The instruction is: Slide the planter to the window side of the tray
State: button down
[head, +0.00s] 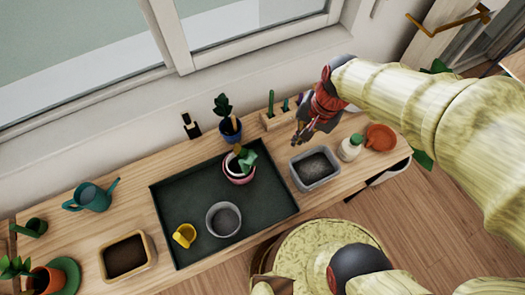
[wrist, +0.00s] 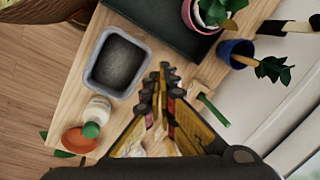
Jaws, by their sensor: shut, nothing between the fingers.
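The dark green tray (head: 185,195) lies on the wooden bench below the window. A pink planter (head: 240,180) with a green leafy plant stands on the tray near its right part, towards the window-side edge. It also shows in the wrist view (wrist: 190,16), cut by the top edge. A grey round pot (head: 223,219) and a small yellow cup (head: 184,235) also stand on the tray, nearer the front edge. My gripper (head: 299,138) is shut and empty, right of the tray and apart from the planter. Its closed fingers (wrist: 168,72) show in the wrist view.
A grey rectangular tub (head: 314,168) stands between the tray and a white bottle (head: 350,147). A blue pot with a plant (head: 230,128) stands just behind the tray by the wall. A wooden holder with tools (head: 272,118) is near my gripper.

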jog(key=a+f+m, duration=0.2)
jog(key=a+f, duration=0.1)
jog(key=f, duration=0.3)
jog(key=w+a+f+m+g, duration=0.1)
jog(key=a+f+m, duration=0.2)
jog(key=f, duration=0.4)
jog(key=a+f+m+g+b, duration=0.1)
jog(key=a+f+m, duration=0.2)
jog(key=f, duration=0.3)
jog(key=shift+w+a+f+y, duration=0.1)
jog(key=shift+a+f+y, duration=0.1)
jog(key=shift+a, duration=0.25)
jog(key=shift+w+a+f+y, duration=0.1)
jog(key=shift+a+f+y, duration=0.1)
jog(key=shift+a, duration=0.25)
jog(key=shift+a+r, duration=0.1)
jog(key=a, duration=0.1)
jog(key=s+a+p, duration=0.1)
jog(key=a+p, duration=0.1)
jog(key=shift+s, duration=0.25)
jog(key=shift+s+a, duration=0.15)
jog(key=shift+a, duration=0.2)
